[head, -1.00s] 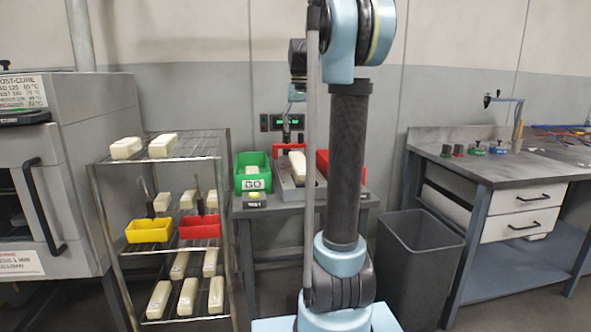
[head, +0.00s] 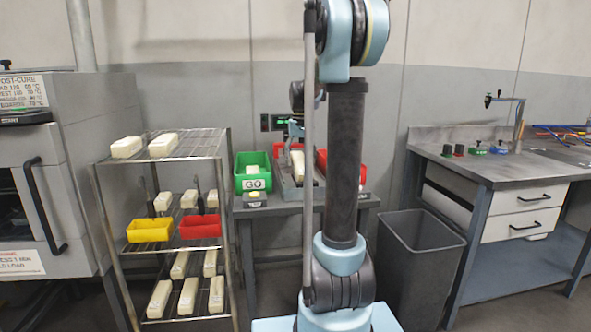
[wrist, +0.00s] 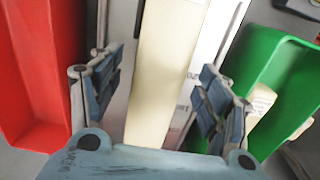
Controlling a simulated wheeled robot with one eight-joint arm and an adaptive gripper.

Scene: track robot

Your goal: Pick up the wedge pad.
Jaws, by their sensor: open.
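A long cream wedge pad (head: 298,166) lies on a grey fixture on the small table in the head view. In the wrist view the pad (wrist: 168,70) runs up the middle of the picture. My gripper (wrist: 160,78) is open, with one finger on each side of the pad and gaps beside it. I cannot tell how far above the pad the fingertips are. In the head view my gripper (head: 296,130) shows small over the fixture, partly hidden by my own arm.
A green GO bin (head: 253,172) holding a cream piece stands left of the fixture; a red bin (head: 322,162) is at its right. A wire rack (head: 190,147) with cream pads and yellow and red trays stands left. A grey waste bin (head: 420,260) and workbench (head: 480,170) are right.

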